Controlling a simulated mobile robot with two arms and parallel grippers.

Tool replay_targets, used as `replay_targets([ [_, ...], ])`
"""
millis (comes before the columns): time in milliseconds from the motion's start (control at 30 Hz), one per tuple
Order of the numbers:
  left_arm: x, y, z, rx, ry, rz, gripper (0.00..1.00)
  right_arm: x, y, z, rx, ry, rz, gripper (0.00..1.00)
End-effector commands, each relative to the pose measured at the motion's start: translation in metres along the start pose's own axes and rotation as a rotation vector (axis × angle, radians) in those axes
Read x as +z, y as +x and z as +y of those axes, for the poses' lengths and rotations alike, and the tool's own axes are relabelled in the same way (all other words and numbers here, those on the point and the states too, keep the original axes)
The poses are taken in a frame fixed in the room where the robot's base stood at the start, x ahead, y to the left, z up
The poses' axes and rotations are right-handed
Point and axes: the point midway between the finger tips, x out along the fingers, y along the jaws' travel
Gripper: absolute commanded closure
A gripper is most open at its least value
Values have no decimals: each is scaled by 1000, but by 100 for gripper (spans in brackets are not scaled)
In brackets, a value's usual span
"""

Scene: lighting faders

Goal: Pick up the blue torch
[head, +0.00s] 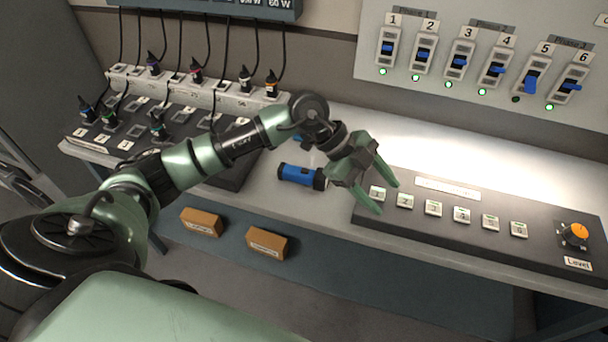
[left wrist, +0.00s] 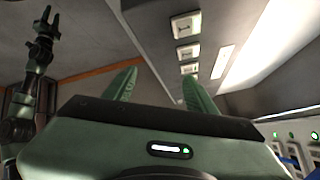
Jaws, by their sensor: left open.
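The blue torch (head: 300,175), with dark ends, lies on its side on the grey bench (head: 262,192), left of the black control desk, in the head view. My left gripper (head: 388,198) is open and empty, to the right of the torch. Its fingers point right and down, over the desk's left end. In the picture its body comes close to the torch's right end; I cannot tell the height between them. The left wrist view shows the spread fingers (left wrist: 162,74) with nothing between them; the torch is not seen there. An arm, probably my right, stands at that view's left, its gripper (left wrist: 45,14) small.
The control desk (head: 470,240) carries numbered buttons and an orange knob (head: 576,234). A fader panel (head: 480,60) is on the wall. A plug strip (head: 190,92) with cables stands at the left back. Two brown boxes (head: 201,222) (head: 267,243) sit below the bench's front edge.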

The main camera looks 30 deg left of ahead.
Motion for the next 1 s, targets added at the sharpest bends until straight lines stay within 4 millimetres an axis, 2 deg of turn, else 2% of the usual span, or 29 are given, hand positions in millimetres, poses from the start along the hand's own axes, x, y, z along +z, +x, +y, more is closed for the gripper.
replay_targets([
  [33,37,-21,-1,46,-60,-157,44,0,0,0,0,0,0,64],
  [100,82,-52,2,94,-163,-356,44,0,0,0,0,0,0,64],
  [200,127,-98,6,118,-304,-583,44,0,0,0,0,0,0,64],
  [300,151,-132,11,121,-406,-728,44,0,0,0,0,0,0,64],
  [400,162,-147,15,120,-458,-796,44,0,0,0,0,0,0,64],
  [533,171,-143,19,123,-471,-809,44,0,-3,0,0,0,0,64],
  [1000,213,-101,30,122,-466,-804,44,-2,-20,0,-1,0,0,64],
])
